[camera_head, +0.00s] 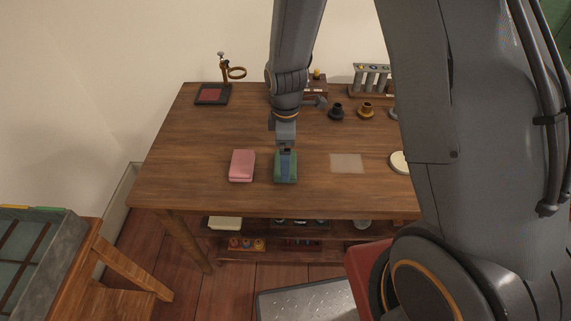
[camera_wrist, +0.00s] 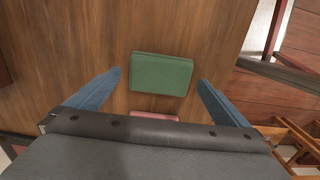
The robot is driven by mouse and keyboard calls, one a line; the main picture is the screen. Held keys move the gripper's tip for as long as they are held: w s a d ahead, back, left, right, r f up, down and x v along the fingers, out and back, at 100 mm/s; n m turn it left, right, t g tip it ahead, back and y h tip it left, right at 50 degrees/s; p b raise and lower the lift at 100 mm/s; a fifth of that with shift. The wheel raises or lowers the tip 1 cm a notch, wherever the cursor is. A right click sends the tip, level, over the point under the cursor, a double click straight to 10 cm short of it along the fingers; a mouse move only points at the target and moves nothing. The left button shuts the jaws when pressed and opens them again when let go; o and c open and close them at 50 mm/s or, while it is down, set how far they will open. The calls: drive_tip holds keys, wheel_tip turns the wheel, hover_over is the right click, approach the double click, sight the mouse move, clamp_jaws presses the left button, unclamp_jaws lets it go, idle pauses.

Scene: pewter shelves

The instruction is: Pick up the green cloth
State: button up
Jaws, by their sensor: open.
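The green cloth (camera_wrist: 161,74) is a folded flat block lying on the wooden table. In the head view it shows (camera_head: 286,179) beneath my gripper, partly hidden by it. My gripper (camera_wrist: 160,78) is open, with its two blue fingers apart on the left and right of the cloth in the wrist view. In the head view my gripper (camera_head: 286,168) points down over the cloth. I cannot tell how high the fingertips are above it. Nothing is held.
A pink folded cloth (camera_head: 242,166) lies just left of the green one. A pale square (camera_head: 346,163) lies to the right, with a white round dish (camera_head: 400,162) beyond. Small dark and brass pots (camera_head: 336,111) and a ring stand (camera_head: 226,70) are at the back. The table's front is clear.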

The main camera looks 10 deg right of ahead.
drive_tip(key=shift+a+f+p, duration=0.1)
drive_tip(key=shift+f+p, duration=0.2)
drive_tip(key=shift+f, duration=1.2)
drive_tip(key=shift+c, duration=0.3)
drive_tip(key=c, duration=1)
drive_tip(key=shift+o, duration=0.2)
wheel_tip(320, 180, up, 10)
drive_tip(key=b, duration=0.2)
